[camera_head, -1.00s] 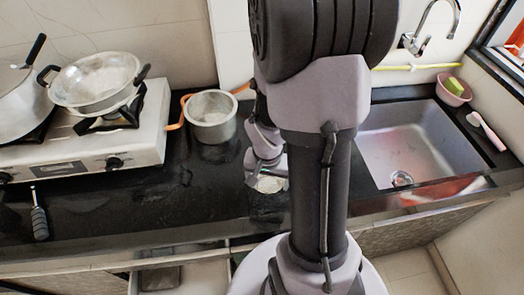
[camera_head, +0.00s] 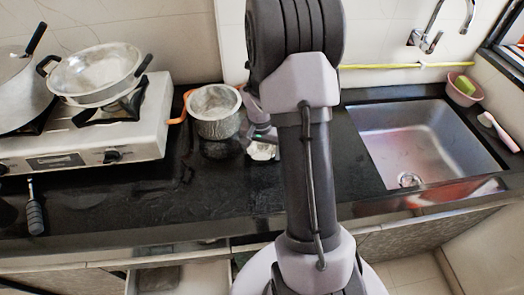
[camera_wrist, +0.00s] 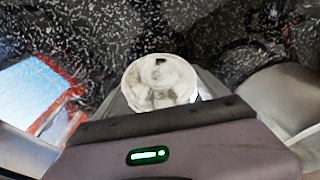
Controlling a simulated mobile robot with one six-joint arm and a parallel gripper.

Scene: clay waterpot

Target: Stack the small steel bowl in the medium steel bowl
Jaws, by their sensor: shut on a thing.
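The small steel bowl (camera_head: 262,152) is a shiny, light-coloured round dish. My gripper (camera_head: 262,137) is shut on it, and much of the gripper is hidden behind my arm. The wrist view shows the small bowl (camera_wrist: 158,84) face on, with my gripper (camera_wrist: 160,98) around it. A wider, deeper steel vessel, seemingly the medium steel bowl (camera_head: 217,128), stands upright on the black counter just left of the held bowl. The held bowl is beside it, not inside. I cannot tell how high the held bowl is above the counter.
A white stove (camera_head: 80,145) with a two-handled pan (camera_head: 95,75) and another pot (camera_head: 20,95) stands at the left. A dark-handled tool (camera_head: 34,215) lies at front left. The sink (camera_head: 430,140) is at the right. The front middle of the black counter (camera_head: 120,205) is clear.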

